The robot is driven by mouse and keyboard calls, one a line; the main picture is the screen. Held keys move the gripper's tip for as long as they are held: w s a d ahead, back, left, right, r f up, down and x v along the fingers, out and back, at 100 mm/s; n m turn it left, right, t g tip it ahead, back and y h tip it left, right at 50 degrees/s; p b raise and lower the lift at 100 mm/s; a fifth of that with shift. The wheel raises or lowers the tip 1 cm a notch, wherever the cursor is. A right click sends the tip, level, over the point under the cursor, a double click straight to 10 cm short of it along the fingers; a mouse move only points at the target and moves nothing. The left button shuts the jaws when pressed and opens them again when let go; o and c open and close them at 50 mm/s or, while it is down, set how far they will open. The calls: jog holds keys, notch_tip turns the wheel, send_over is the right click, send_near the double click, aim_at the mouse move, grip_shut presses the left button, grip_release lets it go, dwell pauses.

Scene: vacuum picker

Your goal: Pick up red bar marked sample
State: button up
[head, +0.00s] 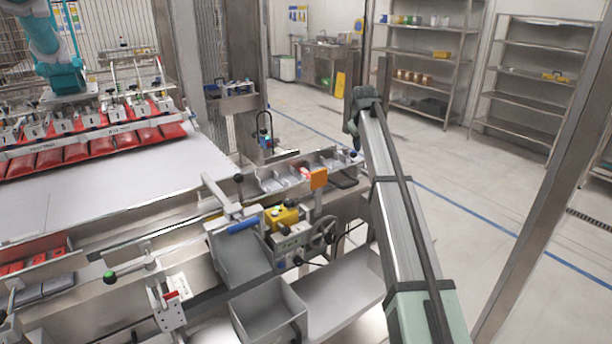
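I cannot read a "sample" mark on anything in the head view. A small red piece (305,173) shows at the metal trough beside an orange block, partly hidden; I cannot tell whether it is the bar. Several red bar-like pieces (32,264) lie in a tray at the lower left. Larger red packs (110,141) lie in a row under the picker head at the left. My arm rises from the bottom right to a dark joint right of the trough. My gripper cannot be made out; nothing is seen held.
The metal trough (275,184) has a handwheel (322,232), a yellow box (284,216) and a blue handle (243,226) in front. An empty grey bin (268,312) is below. A white belt (100,190) lies left. Open floor (480,205) lies right.

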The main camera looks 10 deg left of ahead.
aim_at(306, 173)
jog(key=s+a+r+g+y, duration=0.1)
jog(key=a+g, duration=0.1)
jog(key=a, duration=0.7)
jog(key=s+a+r+g+y, duration=0.1)
jog(key=s+a+g, duration=0.1)
jog(key=a, duration=0.7)
jog(key=f, duration=0.4)
jog(key=w+a+f, duration=0.1)
jog(key=f, duration=0.4)
jog(key=w+f, duration=0.1)
jog(key=f, duration=0.3)
jog(key=shift+a+f, duration=0.2)
jog(key=shift+f, duration=0.2)
jog(key=shift+c, duration=0.3)
jog(key=c, duration=0.6)
